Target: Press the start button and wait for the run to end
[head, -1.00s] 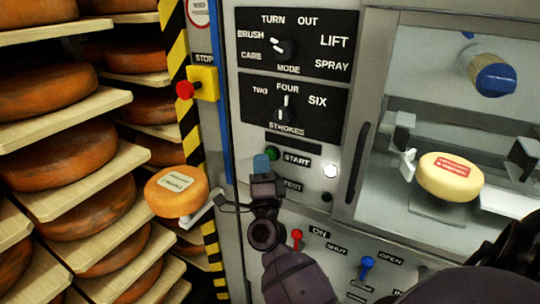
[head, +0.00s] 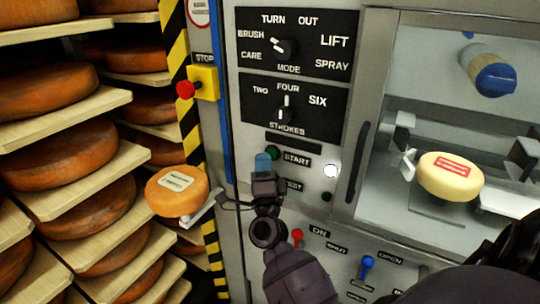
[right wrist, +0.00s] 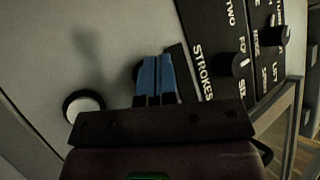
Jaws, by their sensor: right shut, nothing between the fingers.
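The green start button (head: 272,153) sits on the grey panel beside the START label (head: 297,159). My right gripper (head: 262,163) is shut and empty, its blue fingertips right at the button's lower left in the head view. In the right wrist view the blue fingertips (right wrist: 155,78) are together and point at the panel, covering most of a dark round rim there. I cannot tell whether they touch or press the button. A round lamp (head: 331,170) right of the button shows bright white. My left gripper is not in view.
The mode knob (head: 284,47) and strokes knob (head: 284,114) are above the button. A red stop button (head: 185,90) is at left, near cheese shelves (head: 110,100). A pale cheese wheel (head: 450,178) sits inside the machine at right. Red (head: 297,236) and blue (head: 367,263) levers are below.

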